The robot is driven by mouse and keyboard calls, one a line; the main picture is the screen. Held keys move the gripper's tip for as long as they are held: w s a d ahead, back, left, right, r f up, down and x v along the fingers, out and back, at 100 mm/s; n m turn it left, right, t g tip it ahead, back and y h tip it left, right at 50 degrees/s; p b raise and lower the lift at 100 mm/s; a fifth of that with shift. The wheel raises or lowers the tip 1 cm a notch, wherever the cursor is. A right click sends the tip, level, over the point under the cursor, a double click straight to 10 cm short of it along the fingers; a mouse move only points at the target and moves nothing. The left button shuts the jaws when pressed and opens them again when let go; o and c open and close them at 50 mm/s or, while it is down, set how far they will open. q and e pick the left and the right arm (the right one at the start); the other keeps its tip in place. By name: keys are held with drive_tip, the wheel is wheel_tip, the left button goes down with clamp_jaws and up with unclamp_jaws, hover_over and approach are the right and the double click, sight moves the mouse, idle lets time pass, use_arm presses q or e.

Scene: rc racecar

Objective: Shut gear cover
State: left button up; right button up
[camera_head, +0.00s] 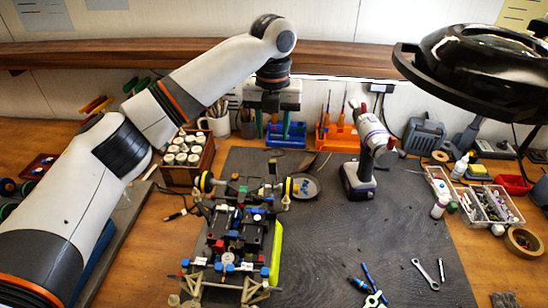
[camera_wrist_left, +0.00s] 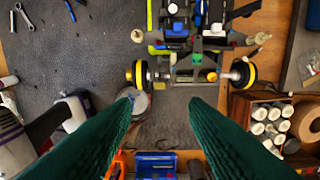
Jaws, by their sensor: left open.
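The partly built racecar (camera_head: 238,240) lies on the dark mat, its wheeled axle toward the back of the table. It has blue, red, white and black parts and a yellow-green panel (camera_head: 276,250) along its right side. I cannot tell which small part is the gear cover. My left gripper (camera_head: 272,134) is open and empty beyond the car's axle end, its dark green fingers pointing down. In the left wrist view the fingers (camera_wrist_left: 160,100) are spread apart, with the car's axle (camera_wrist_left: 190,76) and yellow-rimmed wheels ahead of them. My right gripper does not show.
A power drill (camera_head: 362,160) stands right of the car. A wooden box of white-capped jars (camera_head: 185,155) stands at the left. Blue (camera_head: 286,134) and orange tool racks stand at the back. A black lamp (camera_head: 480,65) overhangs the right. The mat's right middle is mostly clear.

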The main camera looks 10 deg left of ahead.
sight(273, 160)
use_arm(q)
drive_tip(key=f+p, duration=0.1)
drive_tip(key=f, duration=0.4)
drive_tip(key=f+p, duration=0.1)
drive_tip(key=f, duration=0.5)
drive_tip(key=shift+s+p, duration=0.2)
drive_tip(key=shift+p, duration=0.2)
clamp_jaws()
